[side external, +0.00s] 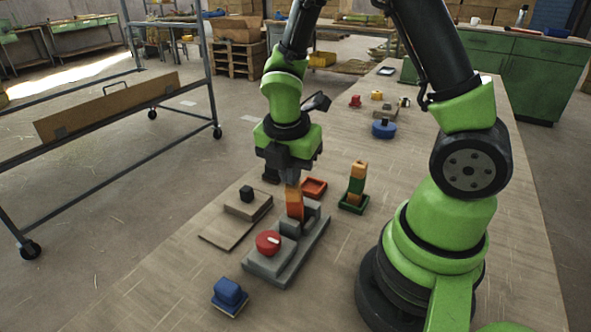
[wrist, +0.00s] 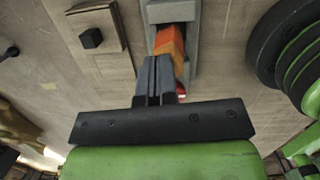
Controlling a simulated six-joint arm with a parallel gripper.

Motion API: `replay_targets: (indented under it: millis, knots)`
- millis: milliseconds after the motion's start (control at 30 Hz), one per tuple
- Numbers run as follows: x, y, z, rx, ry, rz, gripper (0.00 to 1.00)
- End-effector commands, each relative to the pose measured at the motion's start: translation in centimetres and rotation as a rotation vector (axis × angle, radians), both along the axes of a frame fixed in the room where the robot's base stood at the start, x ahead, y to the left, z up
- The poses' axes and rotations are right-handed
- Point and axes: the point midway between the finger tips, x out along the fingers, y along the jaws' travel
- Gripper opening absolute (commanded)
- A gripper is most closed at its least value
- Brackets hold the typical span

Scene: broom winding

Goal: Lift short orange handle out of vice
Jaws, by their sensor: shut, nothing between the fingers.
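The short orange handle (side external: 294,203) stands upright between the jaws of the grey vice (side external: 272,268), which has a red knob (side external: 268,241) at its front. In the wrist view the orange handle (wrist: 171,42) shows beyond my fingertips, with the grey vice (wrist: 190,72) around it. My gripper (side external: 290,178) points down at the top of the handle. In the wrist view the fingers of my gripper (wrist: 158,64) are shut together with nothing between them. They cover part of the handle, and I cannot tell whether they touch it.
A blue block (side external: 229,292) sits in front. Bare table lies between them.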

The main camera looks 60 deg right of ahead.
Motion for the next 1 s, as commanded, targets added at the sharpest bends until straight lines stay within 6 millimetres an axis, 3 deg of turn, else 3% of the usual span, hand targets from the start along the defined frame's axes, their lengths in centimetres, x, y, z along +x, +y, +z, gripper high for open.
replay_targets:
  millis: [33, 367, 800, 1000]
  knots:
    - [-0.7, 0.0, -0.4, 0.001, 0.032, -0.003, 0.00]
    - [-0.8, 0.4, 0.9, 0.000, 0.036, 0.001, 0.00]
    - [-1.3, 8.4, 1.0, 0.000, 0.030, 0.007, 0.00]
    - [-1.5, 11.1, 1.0, 0.000, 0.030, 0.003, 0.00]
